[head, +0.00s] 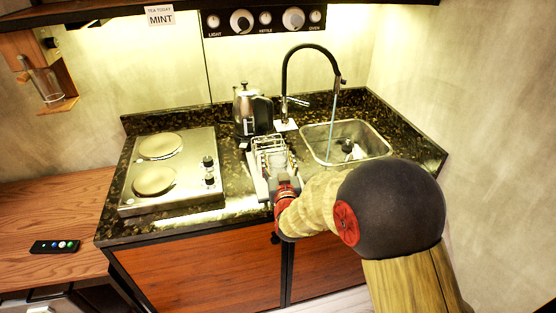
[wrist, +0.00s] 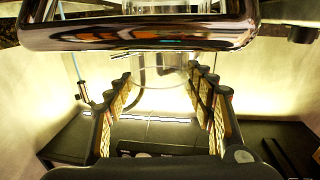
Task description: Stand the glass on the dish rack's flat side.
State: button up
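The dish rack (head: 265,142) stands on the dark counter between the hob and the sink, with raised wires at its back. Its flat side appears as a pale strip at the left front, partly hidden by my gripper. My gripper (head: 283,173) is over the rack's front right part. In the wrist view, the clear glass (wrist: 161,76) is between the fingertips of my gripper (wrist: 160,82), and both fingertips appear to touch its sides. The glass is faint in the head view, and its base and any contact with the rack are hard to make out.
A kettle (head: 251,110) stands behind the rack. The sink (head: 378,146) with a tall black tap (head: 285,70) is to the right. A two-plate hob (head: 190,190) is to the left. A clear vessel (head: 46,84) sits on a wall shelf. A remote (head: 55,246) lies on the wooden worktop.

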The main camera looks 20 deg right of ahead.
jog(key=shift+o, duration=1.1)
jog(key=shift+r, duration=0.15)
jog(key=shift+s+p, duration=0.25)
jog(key=shift+p, duration=0.05)
jog(key=s+a+r+n+g+y+p, duration=0.1)
jog(key=s+a+r+g+y, duration=0.15)
jog(key=s, duration=0.75)
jog(key=s+a+r+g+y+p, duration=0.15)
jog(key=s+r+g, duration=0.25)
jog(key=s, duration=0.5)
jog(key=s+d+r+g+h, duration=0.1)
jog(key=s+d+g, duration=0.1)
jog(key=s, duration=0.9)
jog(key=s+d+r+g, duration=0.1)
jog(key=s+d+g, duration=0.1)
jog(key=s, duration=0.8)
jog(key=shift+s+g+h, duration=0.35)
jog(key=shift+g+h, duration=0.05)
jog(key=shift+g, duration=0.45)
jog(key=shift+r, duration=0.2)
